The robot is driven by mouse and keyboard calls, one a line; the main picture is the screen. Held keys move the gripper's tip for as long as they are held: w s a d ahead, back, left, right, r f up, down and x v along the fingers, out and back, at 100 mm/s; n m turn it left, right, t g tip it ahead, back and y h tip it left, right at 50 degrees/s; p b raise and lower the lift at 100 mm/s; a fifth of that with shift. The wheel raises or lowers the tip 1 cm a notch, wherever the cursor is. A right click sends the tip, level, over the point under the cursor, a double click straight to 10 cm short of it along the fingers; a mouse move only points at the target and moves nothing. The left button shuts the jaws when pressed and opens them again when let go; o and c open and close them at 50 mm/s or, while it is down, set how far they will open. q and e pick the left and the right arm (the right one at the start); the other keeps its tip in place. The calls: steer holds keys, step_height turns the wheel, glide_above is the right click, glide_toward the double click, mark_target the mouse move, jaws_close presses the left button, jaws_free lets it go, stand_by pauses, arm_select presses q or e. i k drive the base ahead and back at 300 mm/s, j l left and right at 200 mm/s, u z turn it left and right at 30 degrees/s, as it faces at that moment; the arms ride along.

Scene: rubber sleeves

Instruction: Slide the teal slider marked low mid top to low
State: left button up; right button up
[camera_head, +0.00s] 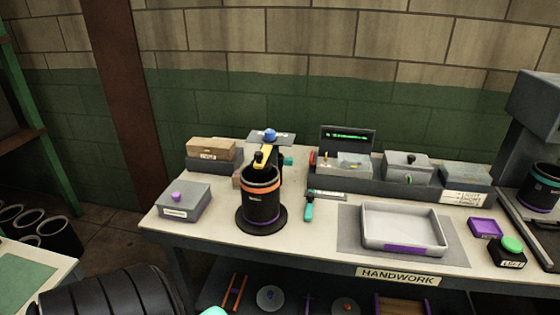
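A small teal piece (288,161) sticks out to the right of a dark upright stand (273,163) behind the black sleeve; it may be the slider. The sleeve and a yellow-topped part hide much of the stand. I cannot read any low, mid or top marks, so its setting cannot be told. A second teal piece (309,211), like a handle with a dark end, lies on the bench right of the sleeve.
A black sleeve (261,204) with an orange band stands on a round dark base on the bench. A lidded grey box (183,203) is left of it. A grey tray (402,213) is at the right front, and a dark rack of bins (380,187) stands behind.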

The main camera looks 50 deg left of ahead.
mark_target(285, 161)
steer(key=i+l+u, duration=0.25)
steer(key=i, duration=0.25)
steer(key=i+l+u, duration=0.25)
steer(key=i, duration=0.25)
steer(key=j+u, duration=0.1)
steer(key=u, duration=1.6)
steer(key=i+j+u, duration=0.15)
steer(key=i+j, duration=0.2)
steer(key=j, duration=0.1)
